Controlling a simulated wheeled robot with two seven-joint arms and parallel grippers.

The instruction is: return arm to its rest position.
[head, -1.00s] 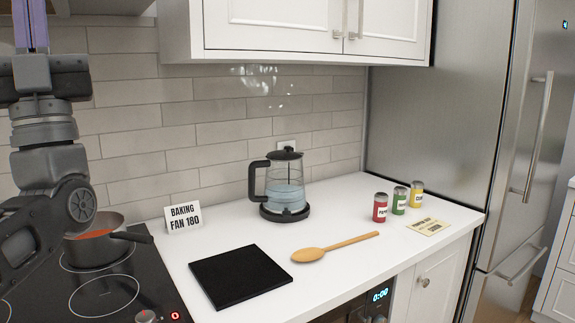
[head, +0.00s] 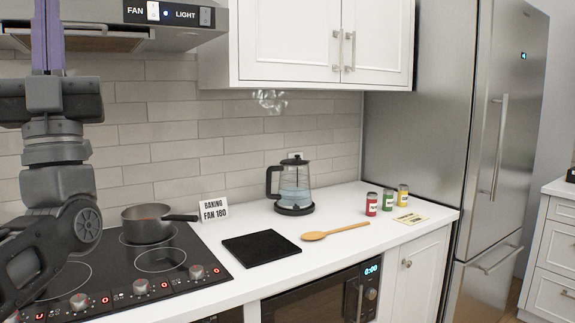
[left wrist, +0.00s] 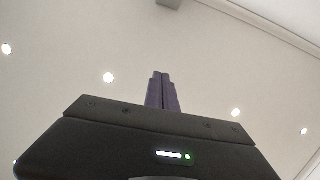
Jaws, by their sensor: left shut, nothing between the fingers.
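My left arm (head: 60,190) stands folded upright at the left edge of the head view, in front of the stove. My left gripper (head: 46,38) is at its top, with purple fingers pointing up. In the left wrist view the two fingers (left wrist: 161,90) are together and empty, pointing at the ceiling. The gripper is clear of the counter things. My right gripper is not in view.
A pot (head: 148,224) sits on the black hob (head: 190,258). The range hood (head: 110,28) is at the upper left, behind my gripper in the picture. The counter holds a kettle (head: 295,190), black board (head: 261,248), wooden spoon (head: 335,232) and several spice jars (head: 372,204).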

